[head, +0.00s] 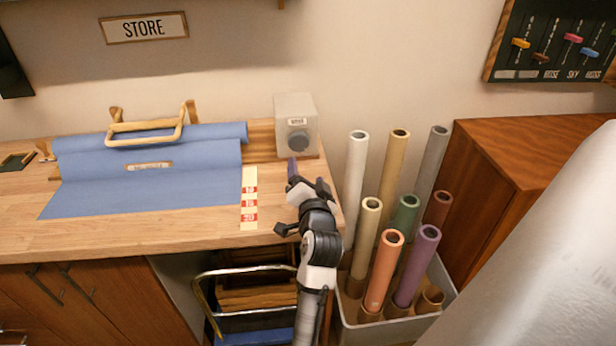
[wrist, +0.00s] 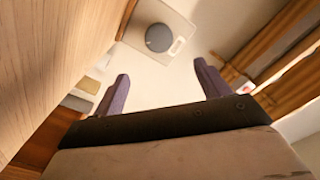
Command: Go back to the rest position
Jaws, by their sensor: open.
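My gripper (head: 302,178) is over the right end of the wooden table (head: 110,233) in the head view, in front of a pale box with a dark round knob (head: 298,141). In the wrist view, its two purple-grey fingers (wrist: 160,92) stand wide apart with nothing between them. The knob (wrist: 159,38) shows beyond the fingertips and apart from them. My arm reaches up from the bottom of the head view.
Blue cloth (head: 140,190) with a wooden handle (head: 146,128) covers the table's left part. A strip with red labels (head: 249,200) lies left of my gripper. Right of the table, a bin (head: 368,336) holds several coloured rolls. A wooden cabinet (head: 490,190) stands farther right.

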